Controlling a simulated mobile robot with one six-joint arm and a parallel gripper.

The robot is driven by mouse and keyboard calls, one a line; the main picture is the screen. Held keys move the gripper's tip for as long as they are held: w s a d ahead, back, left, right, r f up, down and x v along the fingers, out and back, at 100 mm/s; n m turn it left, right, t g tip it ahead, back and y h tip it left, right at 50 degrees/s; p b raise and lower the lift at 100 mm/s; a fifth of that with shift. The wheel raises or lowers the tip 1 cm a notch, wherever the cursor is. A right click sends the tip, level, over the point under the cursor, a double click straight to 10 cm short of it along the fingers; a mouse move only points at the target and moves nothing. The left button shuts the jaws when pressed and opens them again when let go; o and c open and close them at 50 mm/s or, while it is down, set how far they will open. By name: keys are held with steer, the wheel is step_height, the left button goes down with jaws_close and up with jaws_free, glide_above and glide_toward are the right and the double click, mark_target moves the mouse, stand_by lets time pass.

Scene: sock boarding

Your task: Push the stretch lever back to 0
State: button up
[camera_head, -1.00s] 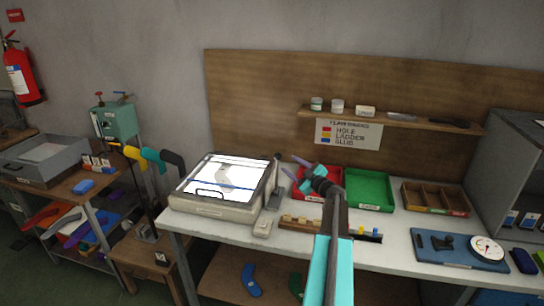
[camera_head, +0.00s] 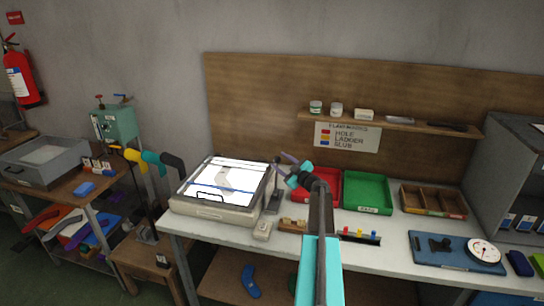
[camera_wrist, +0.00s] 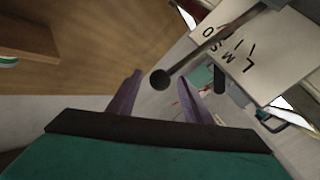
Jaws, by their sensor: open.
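The stretch lever (camera_wrist: 208,45) shows in the wrist view as a thin metal rod with a dark ball knob (camera_wrist: 160,78). It runs beside a pale scale plate (camera_wrist: 277,62) marked with L, M, S and 0; which mark it stands at I cannot tell. My gripper (camera_wrist: 159,88) is open, and the knob appears between its two purple fingertips; whether they touch it is unclear. In the head view my gripper (camera_head: 283,161) is by the right side of the lit box (camera_head: 212,208), and the lever is too small to make out.
A red tray (camera_head: 330,200) and a green tray (camera_head: 368,193) stand right of my gripper. A wooden sorter (camera_head: 433,201) and a blue board with a dial (camera_head: 456,252) are farther right. A shelf (camera_head: 391,120) hangs on the back panel.

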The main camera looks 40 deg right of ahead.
steer(key=w+p, duration=0.2)
steer(key=w, duration=0.4)
steer(key=shift+w+d, duration=0.2)
steer(key=shift+d, duration=0.2)
jaws_close()
